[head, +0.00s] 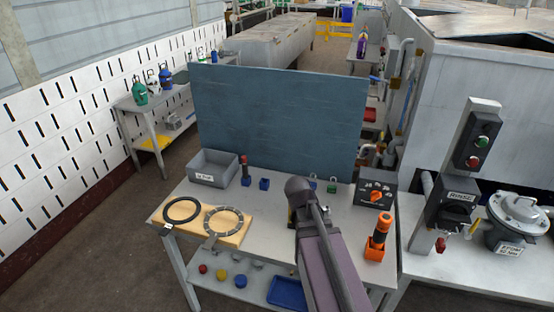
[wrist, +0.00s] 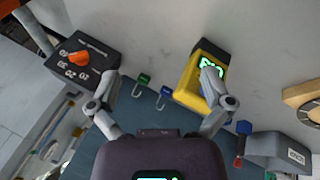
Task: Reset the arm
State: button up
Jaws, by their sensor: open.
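My gripper (wrist: 160,80) is open and empty in the wrist view, its two grey fingers spread wide. The right finger overlaps a yellow device (wrist: 193,82) with a green lit display; I cannot tell if they touch. In the head view my arm reaches over the middle of the grey table (head: 270,208), and it hides the fingers and most of the yellow device. A dark box with an orange knob (head: 376,188) stands to the right of the arm; it also shows at upper left in the wrist view (wrist: 92,50).
A blue-grey panel (head: 275,120) stands along the table's back. A green padlock (wrist: 143,79) and a blue padlock (wrist: 166,92) are near the gripper. A grey bin (head: 212,170) and a wooden board with rings (head: 215,240) are left; an orange-handled tool (head: 380,235) is right.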

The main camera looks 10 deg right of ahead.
jog(key=shift+a, duration=0.1)
jog(key=s+a+f+n+g+y, duration=0.1)
jog(key=s+a+y, duration=0.4)
jog(key=a, duration=0.7)
jog(key=shift+s+a+f+g, duration=0.25)
jog(key=shift+s+f+g, duration=0.2)
jog(key=shift+s, duration=0.2)
